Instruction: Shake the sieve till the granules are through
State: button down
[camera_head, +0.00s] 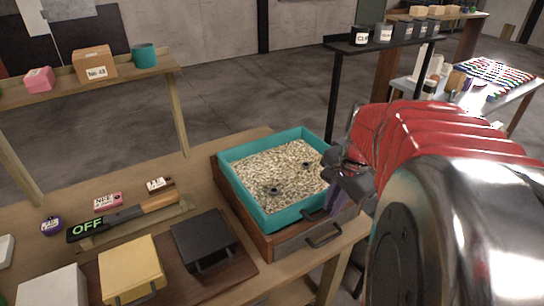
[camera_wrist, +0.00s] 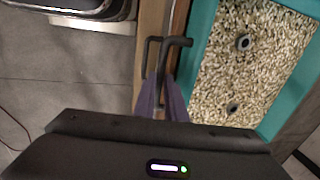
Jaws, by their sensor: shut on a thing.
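The sieve (camera_head: 253,207) is a teal rectangular frame full of beige granules (camera_head: 268,172). It sits on a wooden box with a metal front (camera_head: 300,243). Two dark ring-shaped pieces (camera_head: 273,190) lie partly sunk among the granules. In the wrist view the sieve's teal wall (camera_wrist: 197,45) runs along the right side, with a dark handle (camera_wrist: 168,42) sticking out from it. My gripper (camera_head: 338,197), with purple fingers (camera_wrist: 163,98), is shut on this handle at the sieve's near right side. The fingers hide part of the handle. The box's inside is hidden beneath the sieve.
On the bench left of the sieve lie a black detector marked OFF (camera_head: 88,229), a black box (camera_head: 203,238) and a yellow box (camera_head: 130,268). A raised shelf (camera_head: 120,74) stands behind. A dark rack (camera_head: 385,42) stands at the back right.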

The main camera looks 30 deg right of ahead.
dwell(0.3)
jog(key=shift+w+a, duration=0.1)
jog(key=shift+w, duration=3.05)
jog(key=c, duration=1.8)
grip_release()
jog(key=shift+r, duration=0.15)
jog(key=r, duration=0.4)
jog(key=s+r, duration=0.1)
jog(key=r, duration=0.3)
jog(key=s+r, duration=0.1)
jog(key=r, duration=0.4)
jog(key=shift+s+r, duration=0.1)
jog(key=shift+s, duration=0.15)
